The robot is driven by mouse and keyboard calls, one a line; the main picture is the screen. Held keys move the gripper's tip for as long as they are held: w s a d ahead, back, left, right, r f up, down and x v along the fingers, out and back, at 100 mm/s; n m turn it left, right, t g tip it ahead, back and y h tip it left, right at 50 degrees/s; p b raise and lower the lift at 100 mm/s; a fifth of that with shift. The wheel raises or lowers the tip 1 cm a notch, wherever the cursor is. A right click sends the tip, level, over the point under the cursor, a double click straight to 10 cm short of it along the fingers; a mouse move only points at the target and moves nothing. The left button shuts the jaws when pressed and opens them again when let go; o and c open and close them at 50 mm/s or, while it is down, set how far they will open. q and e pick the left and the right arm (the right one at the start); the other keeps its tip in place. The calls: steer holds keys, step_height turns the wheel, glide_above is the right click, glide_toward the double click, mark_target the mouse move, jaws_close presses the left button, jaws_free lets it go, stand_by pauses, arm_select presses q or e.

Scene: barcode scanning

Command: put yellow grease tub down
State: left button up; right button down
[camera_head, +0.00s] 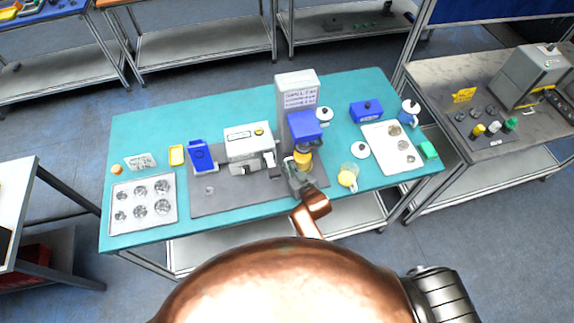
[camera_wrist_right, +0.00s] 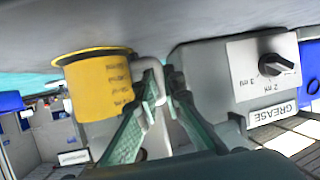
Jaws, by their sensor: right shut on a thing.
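The yellow grease tub (camera_head: 303,160) is in front of the tall grey dispenser (camera_head: 297,92), below its blue head (camera_head: 304,125). My right gripper (camera_head: 298,183) is just in front of the tub. In the right wrist view, the tub (camera_wrist_right: 98,85) has volume marks and a pale handle (camera_wrist_right: 152,72). The green fingers of my right gripper (camera_wrist_right: 158,100) are shut on that handle. The tub's wide rim is close to the grey surface; I cannot tell whether they touch. My left gripper is not in view.
A grey box with a dial (camera_wrist_right: 255,75), labelled GREASE, is beside the gripper in the wrist view. On the teal table (camera_head: 330,88) stand a grey machine (camera_head: 248,145), a glass jug (camera_head: 348,176) and a white tray (camera_head: 378,137). The grey mat (camera_head: 225,203) has bare room at left.

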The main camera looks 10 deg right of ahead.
steer(key=c, duration=2)
jaws_free()
steer(key=shift+c, duration=0.2)
steer(key=shift+r, duration=0.1)
steer(key=v, duration=1.2)
steer(key=shift+r, duration=0.1)
steer(key=shift+d, duration=0.1)
